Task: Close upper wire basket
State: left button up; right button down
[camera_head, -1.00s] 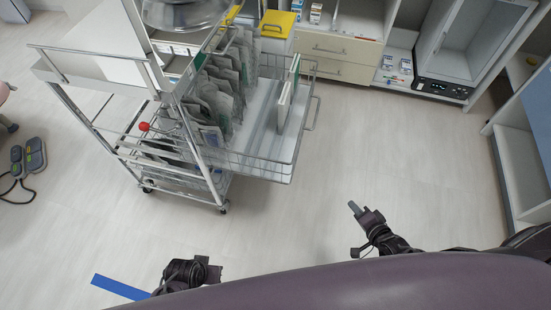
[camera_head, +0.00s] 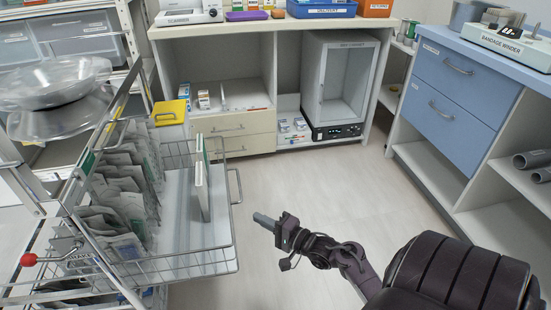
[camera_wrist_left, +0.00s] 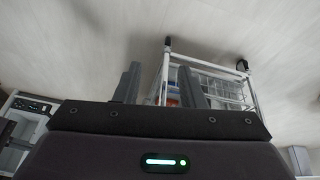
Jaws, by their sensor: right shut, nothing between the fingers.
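The upper wire basket (camera_head: 190,262) juts out to the right from the trolley at the left of the head view. A wire handle (camera_head: 239,187) is on its right side. It holds a row of grey pouches (camera_head: 122,205) and upright white-and-green packs (camera_head: 202,185). My right gripper (camera_head: 262,221) is shut and empty, just right of the basket and apart from it. My left gripper (camera_wrist_left: 159,85) shows only in the left wrist view, its two fingers apart with nothing seen held; the white trolley frame (camera_wrist_left: 215,72) with wire baskets shows beyond them.
Steel bowls (camera_head: 58,85) stand on the trolley, and a red knob (camera_head: 28,260) is at its lower left. Cream drawers (camera_head: 235,135) and a drying cabinet (camera_head: 340,85) stand behind. A blue drawer unit (camera_head: 450,95) is at the right. The floor (camera_head: 330,185) between is clear.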

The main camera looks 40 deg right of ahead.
pick_arm(q)
jog(key=shift+w+d+f+t+h+b, duration=0.1)
jog(key=shift+w+d+t+h+b, duration=0.1)
jog(key=shift+d, duration=0.15)
jog(key=shift+w+d+t+h+b, duration=0.1)
jog(key=shift+d+t+h+b, duration=0.1)
jog(key=shift+d, duration=0.15)
pick_arm(e)
jog(key=shift+w+a, duration=1.9)
jog(key=shift+w, duration=0.05)
jog(key=shift+a, duration=0.1)
